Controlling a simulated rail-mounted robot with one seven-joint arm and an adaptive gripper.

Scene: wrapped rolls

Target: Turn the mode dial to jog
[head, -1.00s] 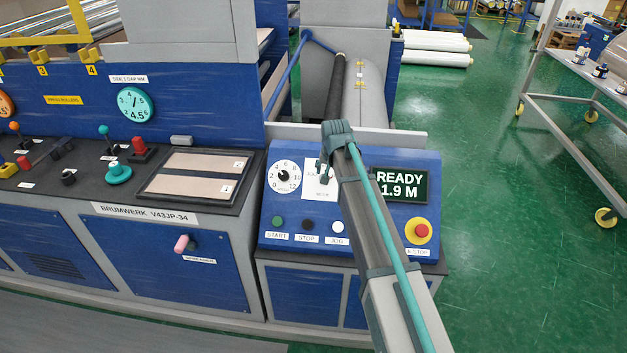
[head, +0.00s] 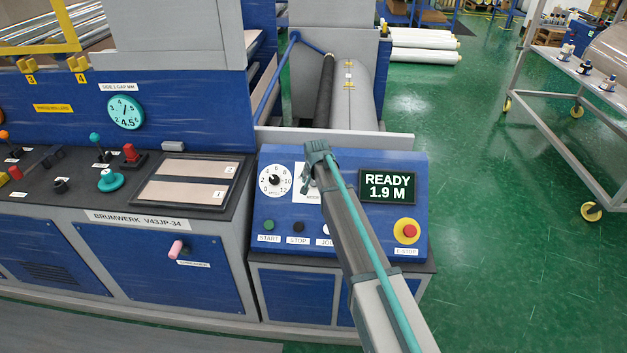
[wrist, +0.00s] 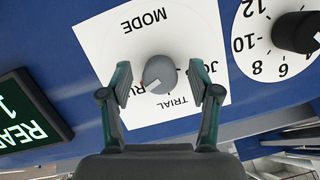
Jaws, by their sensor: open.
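The mode dial is a round grey knob (wrist: 161,70) on a white plate (wrist: 105,45), which appears upside down in the wrist view. The plate carries MODE, TRIAL and partly hidden JOG and RUN labels. My gripper (wrist: 159,88) is open, with one finger on each side of the knob. I cannot tell whether either finger touches it. In the head view my gripper (head: 316,165) is in front of the white plate (head: 305,195) and hides the knob.
A numbered white dial (head: 275,180) is left of the plate. The READY 1.9 M display (head: 387,187) is to the right, above the red E-stop (head: 408,231). START (head: 270,225) and STOP (head: 298,227) buttons sit below; my arm partly covers the JOG label.

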